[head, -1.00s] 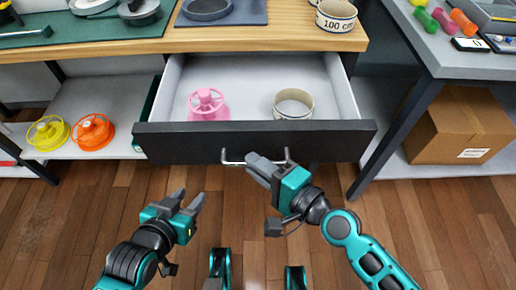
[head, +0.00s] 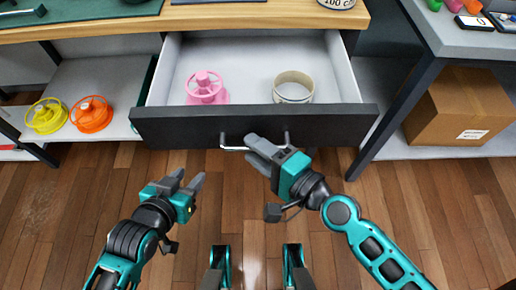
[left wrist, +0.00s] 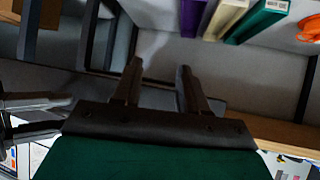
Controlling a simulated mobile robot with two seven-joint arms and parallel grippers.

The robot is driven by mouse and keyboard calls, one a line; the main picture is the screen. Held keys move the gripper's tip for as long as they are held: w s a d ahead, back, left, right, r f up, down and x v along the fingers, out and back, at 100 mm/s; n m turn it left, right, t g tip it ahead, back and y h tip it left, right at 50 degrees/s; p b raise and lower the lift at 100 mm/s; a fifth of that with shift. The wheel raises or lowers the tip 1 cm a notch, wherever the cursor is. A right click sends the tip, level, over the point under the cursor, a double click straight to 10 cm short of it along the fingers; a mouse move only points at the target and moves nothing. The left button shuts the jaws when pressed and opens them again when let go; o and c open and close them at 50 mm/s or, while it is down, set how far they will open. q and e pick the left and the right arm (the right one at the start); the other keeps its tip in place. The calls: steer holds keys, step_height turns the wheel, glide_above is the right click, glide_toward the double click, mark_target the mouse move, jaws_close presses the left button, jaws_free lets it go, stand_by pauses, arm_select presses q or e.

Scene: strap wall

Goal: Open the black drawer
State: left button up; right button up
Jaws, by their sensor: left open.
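The black drawer (head: 180,128) is pulled out under the wooden-topped bench, its grey inside showing. In it are a pink wheel-shaped part (head: 206,88) and a cream ring-shaped roll (head: 293,87). A light metal handle (head: 233,149) is on the drawer's front. My right gripper (head: 250,148) is at the handle with its fingers parted and nothing seen held; whether they touch the bar is unclear. My left gripper (head: 189,180) is open and empty, in front of and below the drawer, apart from it. Its fingers also show in the left wrist view (left wrist: 158,82).
Yellow (head: 47,115) and orange (head: 91,113) wheel parts sit on a low shelf at left. A cardboard box (head: 461,107) lies under the grey table (head: 455,60) at right, whose dark leg stands near my right arm. The wooden floor in front is clear.

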steer(key=b+v, duration=0.3)
steer(key=v, duration=1)
steer(key=shift+a, duration=0.1)
stand_by(0.5)
